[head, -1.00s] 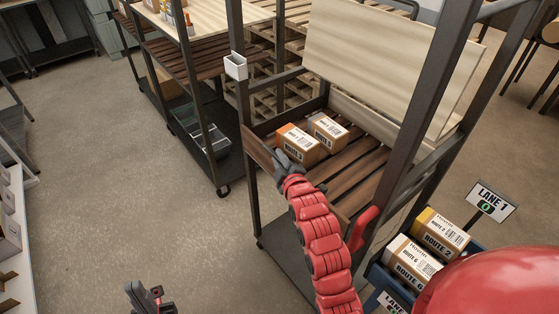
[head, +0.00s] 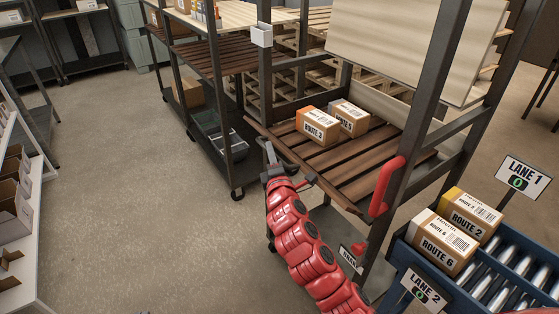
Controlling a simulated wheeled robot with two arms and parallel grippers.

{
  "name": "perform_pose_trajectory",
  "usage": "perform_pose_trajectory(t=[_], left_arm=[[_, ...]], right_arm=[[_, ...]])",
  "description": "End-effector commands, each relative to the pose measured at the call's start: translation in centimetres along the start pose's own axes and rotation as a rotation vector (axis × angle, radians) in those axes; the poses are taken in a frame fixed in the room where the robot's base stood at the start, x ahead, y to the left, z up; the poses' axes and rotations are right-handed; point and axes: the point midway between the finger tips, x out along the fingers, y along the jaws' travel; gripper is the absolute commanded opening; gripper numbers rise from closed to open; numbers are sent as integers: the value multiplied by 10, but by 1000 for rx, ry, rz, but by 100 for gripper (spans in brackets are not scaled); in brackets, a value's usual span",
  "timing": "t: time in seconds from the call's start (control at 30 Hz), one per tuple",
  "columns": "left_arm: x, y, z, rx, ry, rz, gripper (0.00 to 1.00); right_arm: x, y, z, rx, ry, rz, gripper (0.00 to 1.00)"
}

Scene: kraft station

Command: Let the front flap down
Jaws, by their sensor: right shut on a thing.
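The front flap (head: 283,145) is a dark brown wooden board along the near side of the slatted shelf of the metal rack. It now lies low, about level with the slats. My right gripper (head: 272,160) is shut at the flap's near edge, left of the middle. What its fingers hold is small and partly hidden, but it appears to be the flap. Two cartons, one marked ROUTE 3 (head: 317,128) and another (head: 349,117), sit on the slats behind the flap. My left gripper is out of view, with at most a speck at the bottom edge.
A red handle (head: 386,187) is on the rack's near right post. A blue roller conveyor (head: 503,274) with ROUTE 6 (head: 440,251) and ROUTE 2 (head: 470,219) cartons stands at the right. A shelf of cartons (head: 14,215) is at the left. The floor between is clear.

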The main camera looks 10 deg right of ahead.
Motion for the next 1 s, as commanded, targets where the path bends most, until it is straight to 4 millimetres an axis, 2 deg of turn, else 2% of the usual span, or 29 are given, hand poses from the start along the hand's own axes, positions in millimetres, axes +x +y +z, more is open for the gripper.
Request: perform_pose_trajectory(t=[0.03, 0.5, 0.8, 1.0], left_arm=[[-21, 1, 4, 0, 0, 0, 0], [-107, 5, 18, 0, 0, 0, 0], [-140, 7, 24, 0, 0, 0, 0], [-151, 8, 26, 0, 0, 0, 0]], right_arm=[[-3, -17, -8, -41, 4, 16, 0], [-17, -68, -40, -438, 4, 184, 0], [-19, -92, -45, -486, 4, 204, 0], [-19, -100, -45, -552, 1, 229, 0]])
